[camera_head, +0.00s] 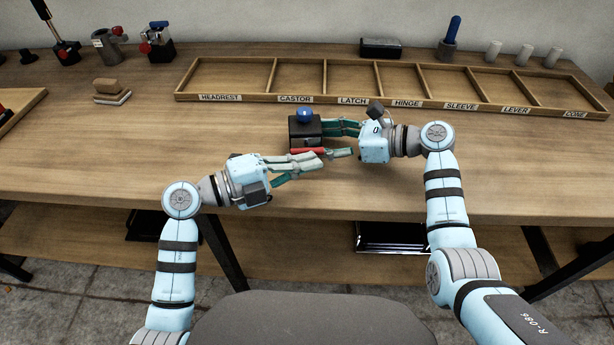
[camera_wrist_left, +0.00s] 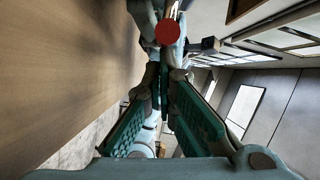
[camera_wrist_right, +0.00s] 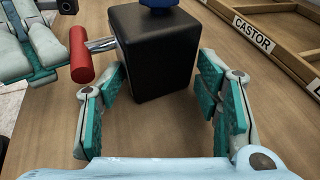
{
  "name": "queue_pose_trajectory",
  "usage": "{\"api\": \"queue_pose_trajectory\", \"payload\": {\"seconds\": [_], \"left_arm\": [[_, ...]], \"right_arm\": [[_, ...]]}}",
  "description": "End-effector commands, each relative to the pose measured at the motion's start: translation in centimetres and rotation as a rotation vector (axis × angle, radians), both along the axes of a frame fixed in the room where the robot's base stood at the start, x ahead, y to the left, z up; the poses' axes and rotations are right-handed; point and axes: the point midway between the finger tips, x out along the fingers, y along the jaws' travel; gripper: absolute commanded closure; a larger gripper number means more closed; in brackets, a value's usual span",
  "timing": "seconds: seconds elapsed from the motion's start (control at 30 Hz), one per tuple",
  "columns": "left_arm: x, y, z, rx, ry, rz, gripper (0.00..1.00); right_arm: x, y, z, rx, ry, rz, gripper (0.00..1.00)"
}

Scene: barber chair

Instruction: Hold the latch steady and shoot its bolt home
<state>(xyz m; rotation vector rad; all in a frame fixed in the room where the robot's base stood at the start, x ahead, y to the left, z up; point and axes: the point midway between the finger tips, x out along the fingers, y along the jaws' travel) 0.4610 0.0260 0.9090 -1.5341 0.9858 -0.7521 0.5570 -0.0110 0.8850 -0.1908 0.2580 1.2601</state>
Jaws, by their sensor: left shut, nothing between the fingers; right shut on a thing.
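The latch is a black block (camera_head: 303,136) with a blue knob (camera_head: 304,115) on top. A metal rod (camera_wrist_right: 102,45) comes out of its side and carries a red cylindrical handle (camera_wrist_right: 81,55). My right gripper (camera_head: 328,127) is shut on the block, with a finger along either side in the right wrist view. My left gripper (camera_head: 335,155) is shut and empty, beside the red handle on the near side of the latch. In the left wrist view the handle's round red end (camera_wrist_left: 168,32) shows just past the closed fingertips. Whether they touch it I cannot tell.
A wooden tray (camera_head: 390,98) with labelled compartments, LATCH among them, lies behind the latch. Several tools and white cylinders (camera_head: 493,52) stand along the back. Bare tabletop lies left and right of my grippers.

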Motion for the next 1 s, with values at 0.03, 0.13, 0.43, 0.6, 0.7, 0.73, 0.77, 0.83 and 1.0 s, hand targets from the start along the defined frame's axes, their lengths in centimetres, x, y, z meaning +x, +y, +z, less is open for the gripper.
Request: {"api": "queue_pose_trajectory", "payload": {"seconds": [0.03,0.13,0.43,0.6,0.7,0.73,0.77,0.83,1.0], "left_arm": [[-0.1,0.0,0.0,0.000,0.000,0.000,1.00],[-1.2,-0.3,0.2,0.000,0.000,-0.001,1.00],[-6.4,4.2,0.8,0.012,0.003,0.000,1.00],[-7.9,7.2,1.0,0.006,0.002,-0.001,1.00],[-8.3,7.9,1.2,0.003,0.001,-0.001,1.00],[-8.3,8.0,1.2,0.002,0.001,-0.001,1.00],[-8.3,8.0,1.2,0.000,0.001,-0.001,1.00],[-8.3,8.0,1.3,-0.001,0.001,-0.002,1.00],[-8.3,8.0,1.3,0.000,0.000,-0.001,1.00]], "right_arm": [[-0.1,0.0,-0.1,0.000,0.002,0.002,0.58],[-0.1,0.0,-0.1,0.000,0.003,0.001,0.58],[-0.1,0.1,-0.1,0.000,0.003,0.001,0.58],[0.0,0.1,-0.1,-0.001,0.001,0.001,0.58],[0.0,0.1,-0.1,-0.001,0.001,0.001,0.58],[0.0,0.1,-0.1,-0.001,0.001,0.001,0.58],[0.0,0.0,-0.1,-0.001,0.001,0.001,0.58],[0.0,0.0,-0.1,-0.001,0.001,0.001,0.59],[0.0,0.0,-0.1,-0.001,0.001,0.000,0.33]]}}
